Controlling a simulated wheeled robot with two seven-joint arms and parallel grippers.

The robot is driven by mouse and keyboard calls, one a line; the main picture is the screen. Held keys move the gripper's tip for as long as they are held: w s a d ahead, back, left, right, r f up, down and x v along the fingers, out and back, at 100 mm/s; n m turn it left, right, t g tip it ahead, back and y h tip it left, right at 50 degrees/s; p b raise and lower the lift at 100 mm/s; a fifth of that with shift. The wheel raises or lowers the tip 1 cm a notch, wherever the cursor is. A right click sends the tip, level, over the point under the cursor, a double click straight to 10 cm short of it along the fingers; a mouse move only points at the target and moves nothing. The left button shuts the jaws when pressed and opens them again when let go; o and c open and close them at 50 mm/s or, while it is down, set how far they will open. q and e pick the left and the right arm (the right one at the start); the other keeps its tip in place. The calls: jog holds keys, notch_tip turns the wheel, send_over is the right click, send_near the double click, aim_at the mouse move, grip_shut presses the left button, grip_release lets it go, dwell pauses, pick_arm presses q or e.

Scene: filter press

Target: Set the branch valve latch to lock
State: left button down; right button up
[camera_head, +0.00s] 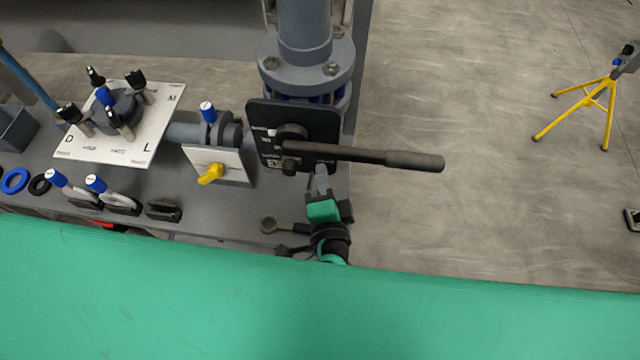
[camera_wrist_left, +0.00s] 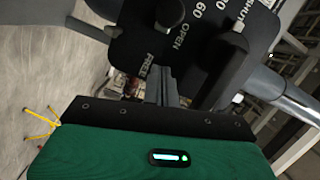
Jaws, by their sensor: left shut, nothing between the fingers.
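The branch valve's black plate (camera_head: 262,125) is upright on the grey pipework in the head view, with a long black lever (camera_head: 390,156) pointing right. A small dark block (camera_head: 290,166), likely the latch, sits low on the plate. In the left wrist view the plate (camera_wrist_left: 130,35) shows the words OPEN and FREE, and a dark handle (camera_wrist_left: 225,72) lies right of the fingers. I cannot tell the latch's setting. My left gripper (camera_head: 321,170) is shut and empty just below the lever, near the plate's lower right corner; its fingers (camera_wrist_left: 163,75) show under FREE.
A white panel with a yellow handle (camera_head: 211,173) stands left of the plate. Further left are a white lettered board (camera_head: 150,130) and blue-tipped handles (camera_head: 97,185). A flanged pipe (camera_head: 305,60) rises behind the plate. The floor at right is open, with a yellow stand (camera_head: 575,105).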

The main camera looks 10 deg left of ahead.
pick_arm(q)
jog(key=b+v, duration=0.5)
jog(key=v, duration=0.4)
jog(key=shift+s, duration=0.4)
pick_arm(e)
jog(key=f, duration=0.3)
jog(key=d+f, duration=0.1)
jog(key=f, duration=0.1)
jog(key=shift+s, duration=0.3)
pick_arm(q)
jog(key=shift+d+r, duration=0.1)
pick_arm(e)
jog(key=shift+a, duration=0.2)
